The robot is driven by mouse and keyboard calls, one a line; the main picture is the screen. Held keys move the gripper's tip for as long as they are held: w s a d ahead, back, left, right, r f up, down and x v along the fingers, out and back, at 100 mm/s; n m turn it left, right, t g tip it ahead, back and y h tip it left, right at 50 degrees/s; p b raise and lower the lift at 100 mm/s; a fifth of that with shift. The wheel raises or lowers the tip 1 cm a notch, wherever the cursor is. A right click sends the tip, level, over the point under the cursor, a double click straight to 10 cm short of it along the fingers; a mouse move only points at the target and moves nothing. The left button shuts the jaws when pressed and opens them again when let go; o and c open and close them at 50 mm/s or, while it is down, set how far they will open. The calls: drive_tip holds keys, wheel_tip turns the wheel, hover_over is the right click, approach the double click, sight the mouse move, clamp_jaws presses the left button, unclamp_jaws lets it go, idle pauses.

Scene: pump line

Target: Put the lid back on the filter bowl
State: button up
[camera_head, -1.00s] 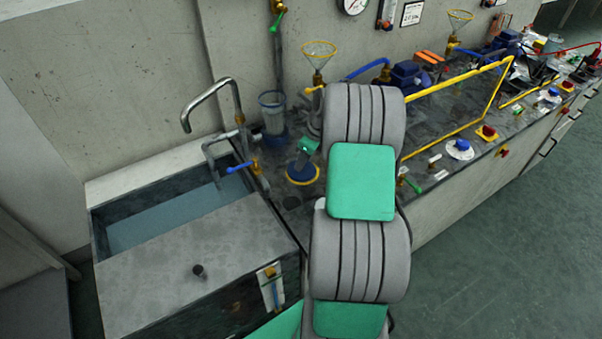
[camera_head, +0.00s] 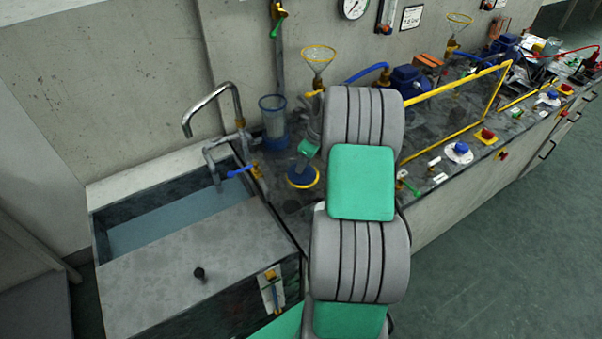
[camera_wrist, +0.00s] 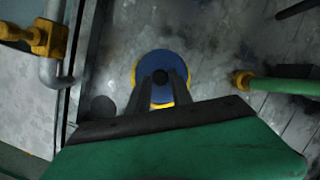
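The lid (camera_head: 303,184) is a blue disc with a yellow rim and appears to lie flat on the dark bench, right of the sink. It also shows in the wrist view (camera_wrist: 142,74), with a dark knob (camera_wrist: 160,76) at its middle. My gripper (camera_wrist: 161,78) is over the lid with its two dark fingers apart, one on each side of the knob. A thin gap seems to show between fingers and knob. The filter bowl (camera_head: 273,116), clear with a blue base, stands upright and open behind the lid, near the wall. My arm hides part of the bench.
The sink (camera_head: 165,225) and its bent tap (camera_head: 212,98) are to the left. A yellow-rimmed funnel (camera_head: 319,56) stands behind my gripper. Yellow pipes (camera_head: 455,82) and a blue pump (camera_head: 408,80) fill the bench to the right. A green-handled valve (camera_wrist: 285,85) is right of the lid.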

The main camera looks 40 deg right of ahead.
clamp_jaws()
drive_tip(key=shift+r+p, duration=0.65)
drive_tip(key=shift+p, duration=0.15)
idle(0.4)
wheel_tip(320, 180, up, 6)
drive_tip(key=p, duration=0.5)
idle(0.5)
